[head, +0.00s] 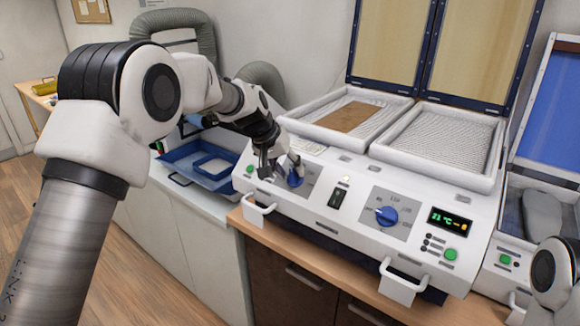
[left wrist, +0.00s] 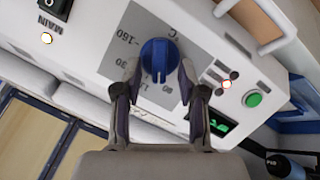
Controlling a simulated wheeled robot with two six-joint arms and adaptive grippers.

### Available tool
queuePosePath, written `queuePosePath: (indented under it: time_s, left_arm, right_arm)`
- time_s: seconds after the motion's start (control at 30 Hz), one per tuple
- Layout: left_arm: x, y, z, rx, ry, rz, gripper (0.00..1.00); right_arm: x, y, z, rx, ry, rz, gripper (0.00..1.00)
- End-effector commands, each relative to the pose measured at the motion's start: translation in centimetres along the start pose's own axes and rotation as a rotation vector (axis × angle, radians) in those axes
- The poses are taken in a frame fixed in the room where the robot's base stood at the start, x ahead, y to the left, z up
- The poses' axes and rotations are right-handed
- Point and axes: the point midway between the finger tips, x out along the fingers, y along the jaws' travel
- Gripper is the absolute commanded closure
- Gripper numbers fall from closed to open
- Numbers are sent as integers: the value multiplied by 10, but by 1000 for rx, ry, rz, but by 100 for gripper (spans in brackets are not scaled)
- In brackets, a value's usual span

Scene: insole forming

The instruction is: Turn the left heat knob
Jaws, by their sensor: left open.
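The left heat knob (head: 295,180) is blue and sits on a grey dial plate on the front of the white heating machine (head: 330,225). My left gripper (head: 279,168) is open at this knob and partly covers it in the head view. In the left wrist view the knob (left wrist: 159,52) stands between the two spread fingers (left wrist: 160,75), one on each side. Whether either finger touches it I cannot tell. The right heat knob (head: 387,215) is also blue, with nothing at it. My right gripper is out of view; part of my right arm shows at the lower right.
A black main switch (head: 338,198) sits between the dials. A display (head: 450,219) and a green button (head: 450,255) are at the right. White handles (head: 399,284) jut from the front. A brown sheet (head: 346,116) lies in the left heating bed. A blue tray (head: 205,165) stands left.

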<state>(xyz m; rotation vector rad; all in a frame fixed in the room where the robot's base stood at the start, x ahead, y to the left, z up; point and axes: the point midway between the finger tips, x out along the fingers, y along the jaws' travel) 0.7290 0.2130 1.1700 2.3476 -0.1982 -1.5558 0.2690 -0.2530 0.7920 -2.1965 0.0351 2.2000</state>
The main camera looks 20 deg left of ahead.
Motion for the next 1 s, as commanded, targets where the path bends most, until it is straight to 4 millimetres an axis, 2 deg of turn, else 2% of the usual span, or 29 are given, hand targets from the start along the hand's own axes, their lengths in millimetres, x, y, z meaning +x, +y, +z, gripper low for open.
queuePosePath:
  time_s: [0.27, 0.3, 0.4, 0.77, 1.0]
  left_arm:
    - [7, 0, 0, 0, 2, 0, 59]
    - [7, 0, 0, 0, 2, 0, 66]
    - [6, 0, 0, 0, 2, 0, 100]
    - [6, -1, 0, -11, 1, 3, 100]
    - [6, -2, 0, -87, 0, 24, 100]
  right_arm:
    - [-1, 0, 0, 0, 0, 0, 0]
    - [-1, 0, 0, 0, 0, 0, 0]
    - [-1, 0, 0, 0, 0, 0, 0]
    - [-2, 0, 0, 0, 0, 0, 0]
    - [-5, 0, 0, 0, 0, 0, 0]
